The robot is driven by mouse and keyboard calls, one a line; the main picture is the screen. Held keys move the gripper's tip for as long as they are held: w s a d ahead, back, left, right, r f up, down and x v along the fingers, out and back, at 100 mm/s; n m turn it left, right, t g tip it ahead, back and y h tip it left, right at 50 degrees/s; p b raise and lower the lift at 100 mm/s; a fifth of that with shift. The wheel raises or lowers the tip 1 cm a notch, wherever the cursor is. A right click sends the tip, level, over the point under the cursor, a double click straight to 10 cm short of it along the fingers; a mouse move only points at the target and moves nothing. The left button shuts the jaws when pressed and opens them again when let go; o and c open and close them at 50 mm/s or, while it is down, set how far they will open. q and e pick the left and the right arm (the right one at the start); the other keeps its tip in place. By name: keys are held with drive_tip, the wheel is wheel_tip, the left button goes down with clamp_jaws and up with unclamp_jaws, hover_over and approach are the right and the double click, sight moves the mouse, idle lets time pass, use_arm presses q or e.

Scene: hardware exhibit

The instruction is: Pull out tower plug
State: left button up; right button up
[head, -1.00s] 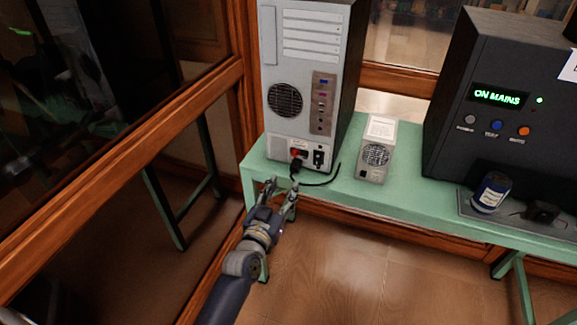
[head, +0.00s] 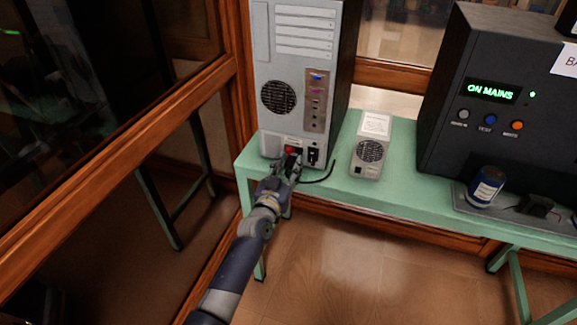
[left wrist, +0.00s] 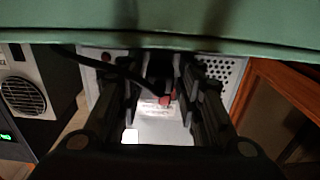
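The grey computer tower (head: 275,125) stands on the green table with its back panel facing me. The black tower plug (left wrist: 158,66) sits at the tower's lower socket, beside a red part (left wrist: 166,98), with its black cable (left wrist: 108,66) trailing off to the left in the left wrist view. My left gripper (head: 287,165) is at the socket, and its fingers hide most of the plug in the head view. In the left wrist view its two fingers (left wrist: 160,80) stand apart on either side of the plug, with gaps seeming to show. My right gripper is not in view.
The green table (head: 400,195) has its edge close to my left gripper. A small grey power unit (head: 367,160) stands right of the tower. A black cabinet reading "ON MAINS" (head: 492,92) and a blue can (head: 486,187) are farther right. A wooden-framed glass partition (head: 120,155) runs along the left.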

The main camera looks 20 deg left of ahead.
sight(288, 167)
use_arm(q)
drive_tip(key=c, duration=0.4)
clamp_jaws()
drive_tip(key=shift+s+p, duration=1)
drive_tip(key=shift+s, duration=0.5)
drive_tip(key=o, duration=0.9)
unclamp_jaws()
